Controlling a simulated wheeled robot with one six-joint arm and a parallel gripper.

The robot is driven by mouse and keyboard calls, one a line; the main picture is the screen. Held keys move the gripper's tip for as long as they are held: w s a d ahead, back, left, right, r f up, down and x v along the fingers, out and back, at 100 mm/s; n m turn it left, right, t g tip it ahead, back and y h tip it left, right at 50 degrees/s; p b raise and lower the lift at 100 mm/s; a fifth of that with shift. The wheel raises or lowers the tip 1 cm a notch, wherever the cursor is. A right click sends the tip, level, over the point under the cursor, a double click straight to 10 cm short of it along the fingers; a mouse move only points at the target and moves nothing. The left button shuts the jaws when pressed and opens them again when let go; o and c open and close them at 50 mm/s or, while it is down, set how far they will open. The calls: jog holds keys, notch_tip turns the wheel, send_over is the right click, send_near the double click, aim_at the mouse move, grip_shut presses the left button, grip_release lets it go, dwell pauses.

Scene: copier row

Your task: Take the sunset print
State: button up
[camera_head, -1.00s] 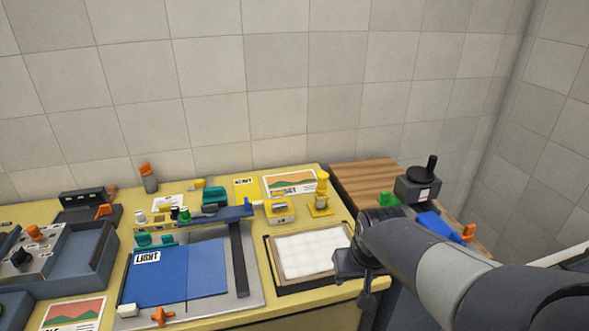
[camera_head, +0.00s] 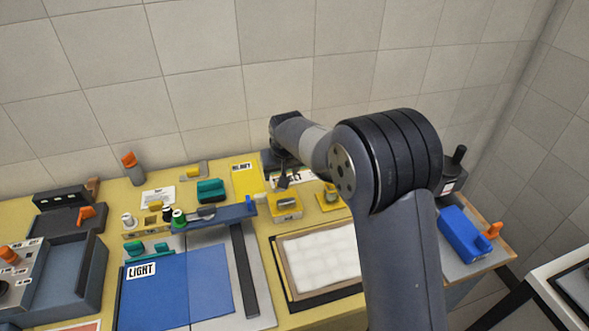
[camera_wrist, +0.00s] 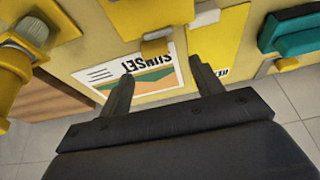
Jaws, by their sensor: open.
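The sunset print (camera_wrist: 145,80) is a white sheet with a green and orange picture and the word SUNSET, upside down in the wrist view. It lies at the back of the yellow table; in the head view only a strip of the print (camera_head: 299,175) shows, the rest hidden by my arm. My gripper (camera_wrist: 158,75) is open and empty, its two fingers reaching over the print, one on each side of its middle. In the head view my gripper (camera_head: 283,180) is at the print's left part. I cannot tell whether the fingers touch it.
A yellow sheet (camera_head: 246,178) lies left of the print. A yellow punch-like tool (camera_head: 286,206) and a yellow stand (camera_head: 330,200) stand just in front. A teal stapler-like tool (camera_head: 210,190) is further left. The tiled wall (camera_head: 200,90) rises behind.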

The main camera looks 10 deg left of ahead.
jog(key=shift+d+p+x, duration=0.15)
jog(key=shift+p+x, duration=0.05)
jog(key=shift+x, duration=1.35)
jog(key=shift+d+p+x, duration=0.2)
jog(key=shift+x, duration=1.35)
jog(key=shift+c, duration=0.5)
jog(key=c, duration=1)
jog(key=shift+o, duration=0.2)
notch_tip(320, 180, up, 13)
jog(key=p, duration=0.2)
